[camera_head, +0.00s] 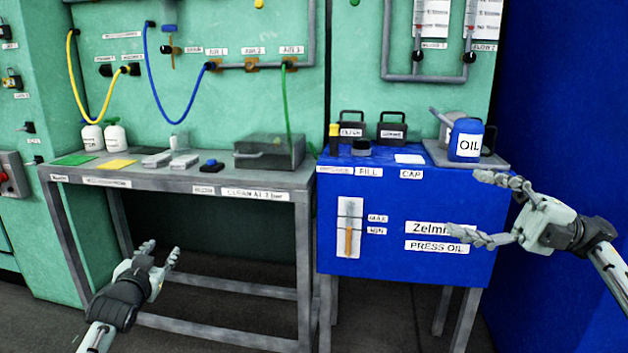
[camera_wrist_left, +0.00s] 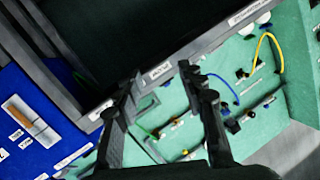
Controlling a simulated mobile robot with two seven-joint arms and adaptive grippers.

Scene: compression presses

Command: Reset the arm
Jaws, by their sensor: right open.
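My left gripper (camera_head: 162,250) is in front of the grey workbench (camera_head: 130,182), below its top, with empty fingers. In the left wrist view its two dark fingers (camera_wrist_left: 160,75) stand apart with nothing between them. My right gripper (camera_head: 464,204) is spread open and empty in front of the blue press oil cabinet (camera_head: 390,258), near its right side. A white-labelled blue oil can (camera_head: 467,140) stands on a grey tray on the cabinet, above and behind the right gripper.
The bench carries a grey lidded box (camera_head: 270,153), a small blue-topped block (camera_head: 212,166), green and yellow cards and white bottles. Hoses, pipes and valves line the green wall (camera_head: 110,20). A dark blue wall (camera_head: 560,90) stands at the right. Below the bench is open space.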

